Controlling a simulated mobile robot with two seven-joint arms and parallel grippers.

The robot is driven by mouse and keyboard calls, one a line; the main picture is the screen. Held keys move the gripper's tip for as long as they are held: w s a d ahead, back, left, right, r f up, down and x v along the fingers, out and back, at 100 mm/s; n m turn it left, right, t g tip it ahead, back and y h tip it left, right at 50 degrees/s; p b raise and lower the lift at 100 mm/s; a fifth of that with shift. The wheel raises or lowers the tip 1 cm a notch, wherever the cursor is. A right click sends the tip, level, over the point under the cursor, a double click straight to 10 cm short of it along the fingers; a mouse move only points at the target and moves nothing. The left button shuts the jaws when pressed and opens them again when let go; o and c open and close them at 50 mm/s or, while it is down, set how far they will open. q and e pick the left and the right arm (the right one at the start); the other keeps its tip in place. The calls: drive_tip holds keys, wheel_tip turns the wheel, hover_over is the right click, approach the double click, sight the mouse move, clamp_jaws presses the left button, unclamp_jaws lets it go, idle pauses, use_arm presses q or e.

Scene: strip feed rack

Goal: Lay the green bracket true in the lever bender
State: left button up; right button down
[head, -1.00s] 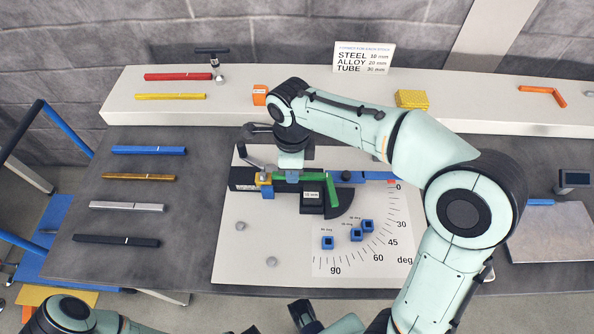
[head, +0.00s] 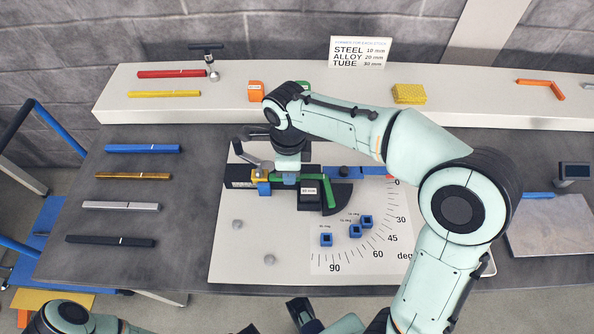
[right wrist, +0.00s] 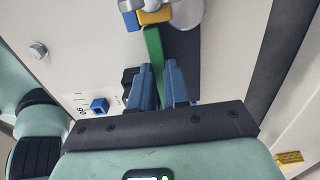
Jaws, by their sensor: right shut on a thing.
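The green bracket (head: 314,178) is an L-shaped bar. Its long leg lies along the lever bender (head: 240,177), and its short leg points toward the front over the dark round former. My right gripper (head: 290,179) is shut on the long leg, between the yellow block (head: 262,174) and the bend. In the right wrist view the bracket (right wrist: 153,45) runs from between the two fingers (right wrist: 160,75) to beside the yellow block (right wrist: 154,16). I cannot tell if it touches the block or sits fully down. My left arm shows at the bottom edge; its jaws are unclear.
Small blue square pieces (head: 326,240) lie on the white angle-scale board (head: 240,260). Coloured bars, one blue (head: 144,149), lie at left. The back shelf (head: 340,100) holds bars, an orange block (head: 255,91) and a yellow block (head: 409,93). The bender's lever rises at its left end.

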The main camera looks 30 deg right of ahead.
drive_tip(key=shift+f, duration=0.4)
drive_tip(key=c, duration=1)
unclamp_jaws()
drive_tip(key=shift+c, duration=0.2)
drive_tip(key=shift+r, duration=0.25)
wheel_tip(320, 180, up, 13)
drive_tip(key=p, duration=0.2)
drive_tip(key=shift+f, duration=0.1)
